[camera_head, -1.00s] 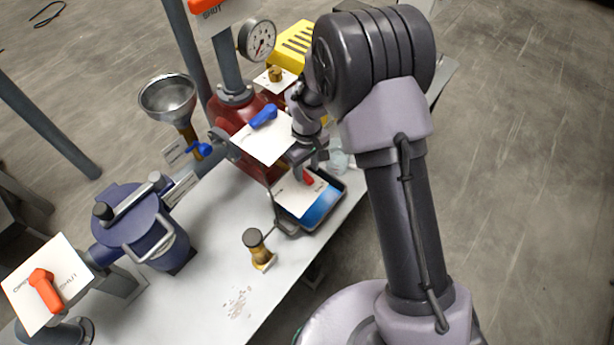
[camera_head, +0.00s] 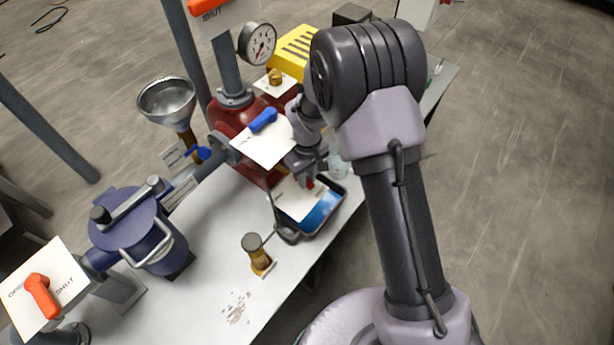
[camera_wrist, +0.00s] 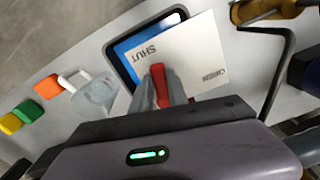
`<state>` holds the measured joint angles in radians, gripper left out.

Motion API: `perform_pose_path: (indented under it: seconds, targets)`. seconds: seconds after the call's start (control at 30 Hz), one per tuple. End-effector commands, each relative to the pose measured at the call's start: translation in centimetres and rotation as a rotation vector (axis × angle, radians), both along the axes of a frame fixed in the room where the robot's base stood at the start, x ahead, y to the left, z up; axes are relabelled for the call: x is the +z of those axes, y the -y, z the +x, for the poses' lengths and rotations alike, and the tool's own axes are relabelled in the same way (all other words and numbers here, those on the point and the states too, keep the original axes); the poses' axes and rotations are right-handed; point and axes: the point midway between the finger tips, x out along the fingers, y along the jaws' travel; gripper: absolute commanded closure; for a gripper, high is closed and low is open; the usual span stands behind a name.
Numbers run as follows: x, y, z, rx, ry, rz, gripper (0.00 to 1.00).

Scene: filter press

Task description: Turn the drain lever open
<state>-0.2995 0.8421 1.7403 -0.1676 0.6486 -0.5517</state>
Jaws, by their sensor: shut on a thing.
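The drain lever (camera_wrist: 159,78) is red and sits on a white plate (camera_wrist: 195,48) marked SHUT and OPEN. My gripper (camera_wrist: 161,92) is shut on the lever, with one finger on each side of it. In the head view the lever (camera_head: 310,185) shows as a small red patch below my gripper (camera_head: 310,175), and the fingers hide most of it. The plate (camera_head: 293,203) lies above a dark-rimmed tray (camera_head: 344,190) with a blue inside. The lever's exact angle is hard to tell.
A white plate with a blue lever (camera_head: 263,121) is close to my wrist. A blue pot (camera_head: 130,228), a funnel (camera_head: 167,98) and a brass-coloured fitting (camera_head: 258,255) stand to the left. A bent dark rod (camera_wrist: 281,68) is beside the plate. The front of the bench is mostly clear.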

Motion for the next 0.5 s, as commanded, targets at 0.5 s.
perform_pose_path:
  seconds: [0.5]
  targets:
    - [-0.1,-1.2,-0.7,-0.33,0.001,0.001,1.0]
